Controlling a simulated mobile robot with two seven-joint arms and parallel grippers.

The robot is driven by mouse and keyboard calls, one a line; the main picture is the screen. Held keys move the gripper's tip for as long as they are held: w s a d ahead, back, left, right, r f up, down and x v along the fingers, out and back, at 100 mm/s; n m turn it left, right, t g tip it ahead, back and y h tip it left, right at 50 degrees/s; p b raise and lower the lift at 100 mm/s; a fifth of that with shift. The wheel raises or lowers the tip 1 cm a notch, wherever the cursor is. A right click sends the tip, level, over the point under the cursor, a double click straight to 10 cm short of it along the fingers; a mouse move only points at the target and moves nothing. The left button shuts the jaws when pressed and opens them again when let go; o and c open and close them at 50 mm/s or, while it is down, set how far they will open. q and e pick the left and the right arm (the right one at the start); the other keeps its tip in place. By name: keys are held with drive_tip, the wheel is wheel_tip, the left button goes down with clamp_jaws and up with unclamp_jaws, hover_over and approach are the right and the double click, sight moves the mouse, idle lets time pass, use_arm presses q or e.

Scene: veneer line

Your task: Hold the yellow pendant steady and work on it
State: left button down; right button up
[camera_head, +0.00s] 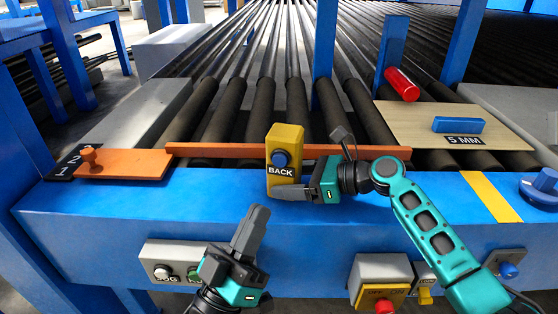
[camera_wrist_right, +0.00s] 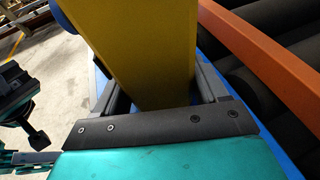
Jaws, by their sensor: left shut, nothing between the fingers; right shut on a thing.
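The yellow pendant (camera_head: 284,150) stands upright at the blue front beam, with a blue round button on its face and a label reading BACK below it. My right gripper (camera_head: 290,192) is shut on the pendant's lower part from the right. In the right wrist view the pendant (camera_wrist_right: 148,50) fills the space between the fingers of my right gripper (camera_wrist_right: 150,90). My left gripper (camera_head: 252,228) is shut and empty, in front of the blue beam, below and left of the pendant and apart from it. The pendant's back is hidden.
An orange bar (camera_head: 225,150) runs across the rollers behind the pendant. An orange plate with a knob (camera_head: 130,166) lies at left. A board (camera_head: 440,118) with a blue block (camera_head: 458,125) and a red cylinder (camera_head: 402,84) lie at right. Button boxes (camera_head: 380,272) stick out from the beam's front.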

sight(280, 160)
use_arm(q)
drive_tip(key=shift+s+a+r+h, duration=0.1)
drive_tip(key=shift+s+r+h, duration=0.1)
drive_tip(key=shift+r+h, duration=0.45)
drive_tip(key=shift+r, duration=0.1)
drive_tip(key=w+d, duration=0.2)
drive_tip(key=w, duration=0.6)
drive_tip(key=shift+w, duration=0.3)
drive_tip(key=shift+w, duration=0.1)
idle(1.6)
drive_tip(key=shift+w+d, duration=0.1)
drive_tip(key=shift+w, duration=0.2)
